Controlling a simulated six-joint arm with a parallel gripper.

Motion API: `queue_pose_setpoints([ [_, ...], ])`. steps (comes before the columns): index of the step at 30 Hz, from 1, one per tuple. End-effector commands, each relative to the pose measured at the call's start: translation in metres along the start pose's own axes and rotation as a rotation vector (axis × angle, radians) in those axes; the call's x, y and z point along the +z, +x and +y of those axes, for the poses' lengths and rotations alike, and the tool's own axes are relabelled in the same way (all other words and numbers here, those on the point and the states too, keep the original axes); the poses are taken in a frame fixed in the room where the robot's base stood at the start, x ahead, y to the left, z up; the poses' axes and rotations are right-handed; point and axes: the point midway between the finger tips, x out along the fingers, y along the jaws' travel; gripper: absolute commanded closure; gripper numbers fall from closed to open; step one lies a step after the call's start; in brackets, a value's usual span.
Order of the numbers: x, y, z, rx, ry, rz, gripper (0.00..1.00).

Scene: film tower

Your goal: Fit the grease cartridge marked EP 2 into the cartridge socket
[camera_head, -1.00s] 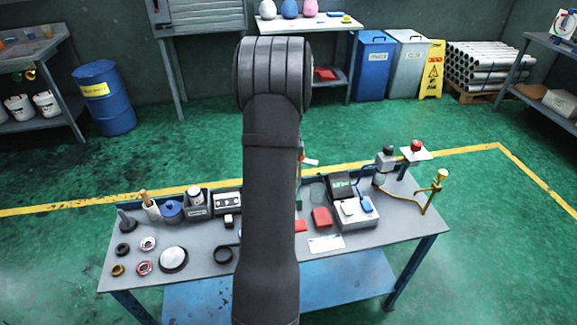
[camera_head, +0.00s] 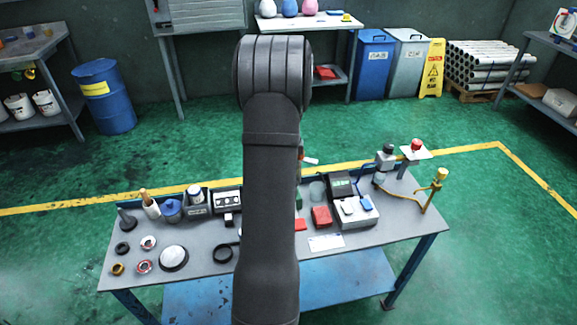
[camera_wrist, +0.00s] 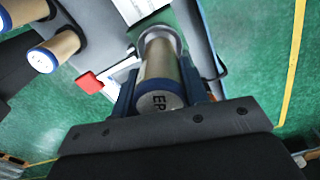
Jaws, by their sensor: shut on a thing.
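In the wrist view my gripper (camera_wrist: 158,88) is shut on a tan grease cartridge (camera_wrist: 162,62), with a dark blue finger on each side. Its near end is pale and shows the letters EP; the rest of the marking is cut off. The cartridge's far end lies against or inside a grey metal ring, which looks like the cartridge socket (camera_wrist: 178,38), with green around it. I cannot tell how deep it sits. In the head view my arm hides the gripper, the cartridge and most of the socket.
Two more tan cartridges with blue-rimmed pale ends, one (camera_wrist: 57,50) and another (camera_wrist: 22,12), stand at the wrist view's upper left. A red block (camera_wrist: 90,82) lies nearby. In the head view the grey bench (camera_head: 205,262) carries several parts and a meter (camera_head: 341,184).

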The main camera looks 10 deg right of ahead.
Motion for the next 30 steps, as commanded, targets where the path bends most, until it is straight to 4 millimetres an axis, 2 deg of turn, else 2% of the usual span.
queue_pose_setpoints([
  [30, 0.0, 0.025, 0.0, 0.0, 0.0, 0.0, 0.84],
])
